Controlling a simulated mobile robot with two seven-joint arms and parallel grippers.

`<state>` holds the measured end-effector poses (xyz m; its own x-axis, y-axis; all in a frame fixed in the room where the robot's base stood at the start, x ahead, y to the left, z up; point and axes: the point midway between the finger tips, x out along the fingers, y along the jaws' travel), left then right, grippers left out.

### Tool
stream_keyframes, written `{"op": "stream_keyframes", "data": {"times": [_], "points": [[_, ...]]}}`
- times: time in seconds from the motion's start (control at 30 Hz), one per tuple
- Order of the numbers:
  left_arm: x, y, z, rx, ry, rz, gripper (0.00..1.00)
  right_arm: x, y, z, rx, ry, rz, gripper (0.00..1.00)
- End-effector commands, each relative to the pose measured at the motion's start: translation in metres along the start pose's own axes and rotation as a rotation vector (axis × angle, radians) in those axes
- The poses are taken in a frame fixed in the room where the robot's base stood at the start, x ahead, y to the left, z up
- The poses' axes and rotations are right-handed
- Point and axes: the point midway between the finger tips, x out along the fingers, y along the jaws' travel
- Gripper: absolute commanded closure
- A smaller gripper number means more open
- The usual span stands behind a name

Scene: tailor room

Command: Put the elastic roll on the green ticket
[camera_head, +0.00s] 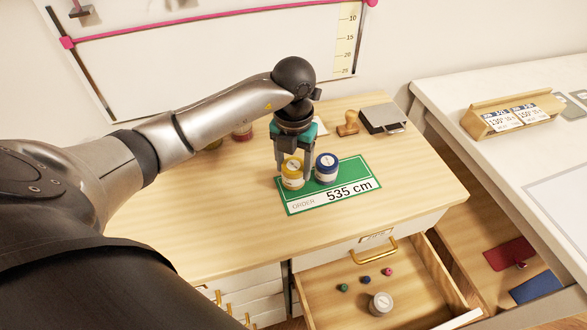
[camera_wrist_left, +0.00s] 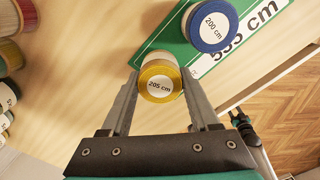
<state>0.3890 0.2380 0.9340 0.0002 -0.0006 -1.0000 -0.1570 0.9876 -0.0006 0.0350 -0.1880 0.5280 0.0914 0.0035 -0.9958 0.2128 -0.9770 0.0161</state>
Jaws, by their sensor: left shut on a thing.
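My left gripper (camera_head: 294,178) points down over the left part of the green ticket (camera_head: 356,180), which reads 535 cm. It is shut on a yellow elastic roll (camera_head: 292,171), upright between the fingers. In the left wrist view this roll (camera_wrist_left: 160,82) is labelled 205 cm and overlaps the ticket's edge; I cannot tell whether its base touches the ticket. A blue elastic roll (camera_head: 326,164), labelled 200 cm in the left wrist view (camera_wrist_left: 212,24), stands upright on the ticket, just right of the yellow one.
A red roll (camera_head: 242,132) stands behind my left arm. A wooden stamp (camera_head: 348,123) and a dark box (camera_head: 382,118) are at the back. An open drawer (camera_head: 420,289) in front holds a pale roll (camera_head: 381,303) and small spools. The wooden top right of the ticket is clear.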

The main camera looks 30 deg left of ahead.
Motion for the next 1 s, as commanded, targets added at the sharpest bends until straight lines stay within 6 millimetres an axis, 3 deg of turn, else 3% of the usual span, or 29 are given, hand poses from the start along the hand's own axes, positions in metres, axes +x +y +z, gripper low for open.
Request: {"op": "stream_keyframes", "data": {"times": [0.1,0.47,0.5,0.73,1.0], "points": [[0.0138,0.0000,-0.0003,0.001,0.000,0.000,0.92,0.0025,-0.0002,0.0001,0.000,0.000,0.000,0.50],[0.0174,0.0003,0.0000,0.001,-0.001,0.001,0.92,0.0054,-0.0003,0.0003,0.000,0.000,0.000,0.50],[0.0163,0.0002,0.0000,0.001,-0.001,0.001,0.34,0.0044,-0.0003,0.0002,0.000,0.001,0.000,0.50],[0.0159,0.0002,-0.0001,0.001,0.000,0.001,0.08,0.0041,-0.0004,0.0002,0.000,0.001,0.000,0.50],[0.0146,0.0002,-0.0001,0.001,0.000,0.001,0.08,0.0032,-0.0004,0.0002,0.000,0.001,-0.001,0.50]]}}
